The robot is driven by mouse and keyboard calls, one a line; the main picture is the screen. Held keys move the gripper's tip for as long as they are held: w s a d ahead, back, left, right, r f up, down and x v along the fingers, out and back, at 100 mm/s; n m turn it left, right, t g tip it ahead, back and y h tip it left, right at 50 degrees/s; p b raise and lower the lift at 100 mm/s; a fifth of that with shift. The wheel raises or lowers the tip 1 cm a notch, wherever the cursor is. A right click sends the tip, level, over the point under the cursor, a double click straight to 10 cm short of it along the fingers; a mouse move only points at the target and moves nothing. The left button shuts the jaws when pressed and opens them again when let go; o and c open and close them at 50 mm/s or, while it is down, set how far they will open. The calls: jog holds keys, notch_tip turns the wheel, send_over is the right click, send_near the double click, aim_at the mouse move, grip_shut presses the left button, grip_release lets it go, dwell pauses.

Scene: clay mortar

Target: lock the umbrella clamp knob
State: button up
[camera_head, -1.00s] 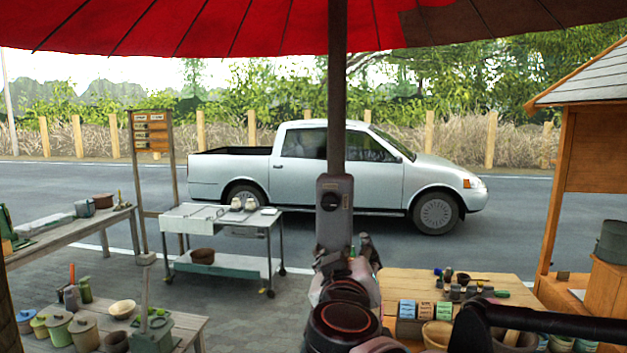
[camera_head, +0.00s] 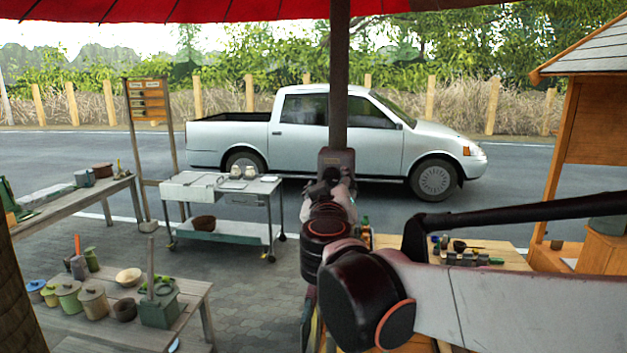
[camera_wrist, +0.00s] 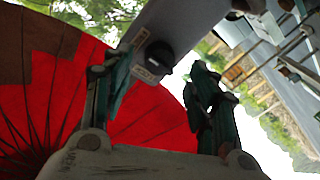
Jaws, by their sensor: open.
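The umbrella pole (camera_head: 340,80) stands upright in the middle of the head view. The clamp (camera_head: 337,157) is a grey box on it; my arm and gripper (camera_head: 331,182) cover its lower part and the knob there. In the wrist view the clamp (camera_wrist: 190,28) is a grey bar, and the knob (camera_wrist: 158,56) is a dark round piece on its face with a pale label beside it. My gripper (camera_wrist: 160,92) is open, its green fingers on either side of the knob in that picture. Nothing shows held between them. I cannot tell whether a finger touches the knob.
The red umbrella canopy (camera_head: 200,10) spans the top; it also fills the left of the wrist view (camera_wrist: 150,120). A metal cart (camera_head: 222,188) stands left of the pole. Low benches with pots (camera_head: 94,300) are at left, a wooden table (camera_head: 495,258) at right. A silver pickup (camera_head: 330,140) is behind.

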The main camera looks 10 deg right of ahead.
aim_at(331, 179)
jog(key=shift+x, duration=1.95)
jog(key=c, duration=1.1)
